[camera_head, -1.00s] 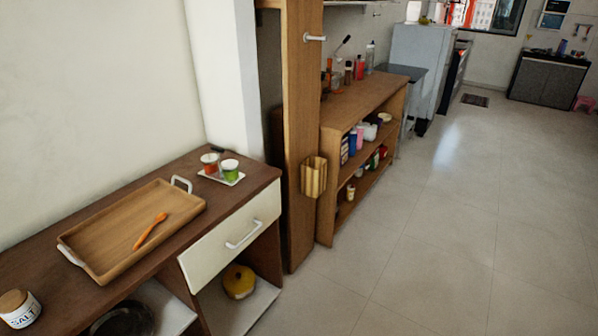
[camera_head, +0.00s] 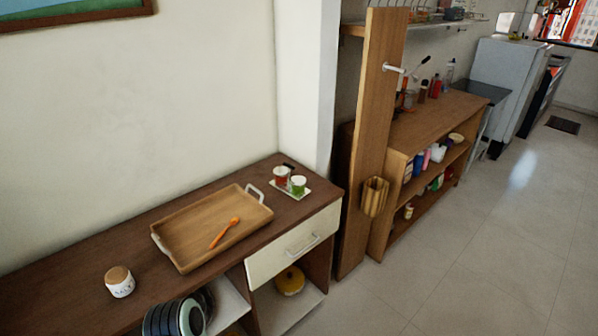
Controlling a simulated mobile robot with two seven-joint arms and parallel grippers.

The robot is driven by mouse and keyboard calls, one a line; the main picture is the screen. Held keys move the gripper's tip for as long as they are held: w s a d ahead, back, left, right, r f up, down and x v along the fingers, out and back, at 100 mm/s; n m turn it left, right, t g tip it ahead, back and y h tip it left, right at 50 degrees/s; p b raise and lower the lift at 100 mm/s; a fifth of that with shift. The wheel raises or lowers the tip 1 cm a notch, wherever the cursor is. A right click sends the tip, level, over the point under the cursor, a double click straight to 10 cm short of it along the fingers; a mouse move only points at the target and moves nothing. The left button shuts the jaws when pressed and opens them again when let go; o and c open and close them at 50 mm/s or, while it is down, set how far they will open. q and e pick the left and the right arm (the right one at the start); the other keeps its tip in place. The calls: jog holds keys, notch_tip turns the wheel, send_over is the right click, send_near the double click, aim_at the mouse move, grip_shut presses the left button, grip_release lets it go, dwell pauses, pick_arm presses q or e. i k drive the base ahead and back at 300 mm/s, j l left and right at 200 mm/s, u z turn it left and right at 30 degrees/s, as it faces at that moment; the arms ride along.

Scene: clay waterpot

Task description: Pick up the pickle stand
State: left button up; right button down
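The pickle stand (camera_head: 306,194) is a small pale tray on the right end of the dark wooden counter. It holds two small jars side by side, one with red contents (camera_head: 281,177) and one with green contents (camera_head: 298,186), both with white lids. A small dark item lies just behind them. Neither of my grippers shows in the head view.
The counter (camera_head: 75,262) runs along the wall. A wooden tray (camera_head: 190,247) with white handles and an orange spoon (camera_head: 224,233) lies left of the stand. A salt jar (camera_head: 120,283) stands further left. A tall wooden panel (camera_head: 371,130) rises at right. The floor (camera_head: 475,255) is clear.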

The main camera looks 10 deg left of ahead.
aim_at(294, 188)
jog(key=i+l+u, duration=0.1)
jog(key=u, duration=1.1)
jog(key=l+u, duration=1)
jog(key=i+j, duration=0.05)
jog(key=j, duration=0.05)
